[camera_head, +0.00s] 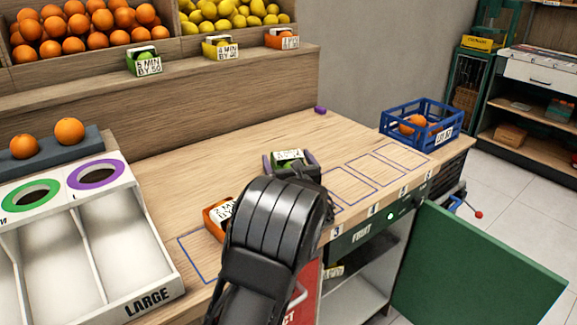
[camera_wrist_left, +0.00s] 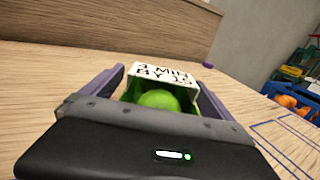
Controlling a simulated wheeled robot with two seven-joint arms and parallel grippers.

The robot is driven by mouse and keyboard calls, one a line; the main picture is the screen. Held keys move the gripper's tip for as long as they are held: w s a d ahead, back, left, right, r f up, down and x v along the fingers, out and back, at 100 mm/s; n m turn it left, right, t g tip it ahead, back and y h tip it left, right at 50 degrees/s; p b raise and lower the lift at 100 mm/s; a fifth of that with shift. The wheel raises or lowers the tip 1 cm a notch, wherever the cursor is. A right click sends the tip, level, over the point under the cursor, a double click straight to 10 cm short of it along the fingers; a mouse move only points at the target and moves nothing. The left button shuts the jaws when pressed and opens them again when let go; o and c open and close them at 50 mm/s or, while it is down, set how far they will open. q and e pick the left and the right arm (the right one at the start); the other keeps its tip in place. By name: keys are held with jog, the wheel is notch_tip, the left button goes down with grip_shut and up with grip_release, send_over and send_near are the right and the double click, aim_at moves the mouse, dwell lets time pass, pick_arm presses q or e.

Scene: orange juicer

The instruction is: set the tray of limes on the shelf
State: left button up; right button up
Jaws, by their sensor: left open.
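A small green tray of limes (camera_head: 288,155) with a white label is at the middle of the wooden counter. In the left wrist view the tray (camera_wrist_left: 160,73) shows a round lime (camera_wrist_left: 159,99) under its label. My left gripper (camera_head: 290,163) is open, with a purple finger on either side of the tray. I cannot tell whether the fingers touch it. My left forearm hides part of the counter. A raised wooden shelf ledge (camera_head: 95,95) runs behind the counter and bears a green tray (camera_head: 146,63), a yellow tray (camera_head: 221,47) and an orange tray (camera_head: 283,38). My right gripper is not in view.
An orange tray (camera_head: 212,216) is partly hidden by my arm. A blue crate (camera_head: 440,122) with oranges stands at right. A white sorter box (camera_head: 85,245) is at left. An open green door (camera_head: 480,265) stands by the cabinet under the counter. The counter behind the tray is mostly clear.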

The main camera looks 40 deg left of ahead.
aim_at(288, 152)
pick_arm(q)
jog(key=shift+c, duration=0.4)
jog(key=c, duration=1.7)
notch_tip(288, 152, up, 10)
jog(key=shift+p, duration=0.85)
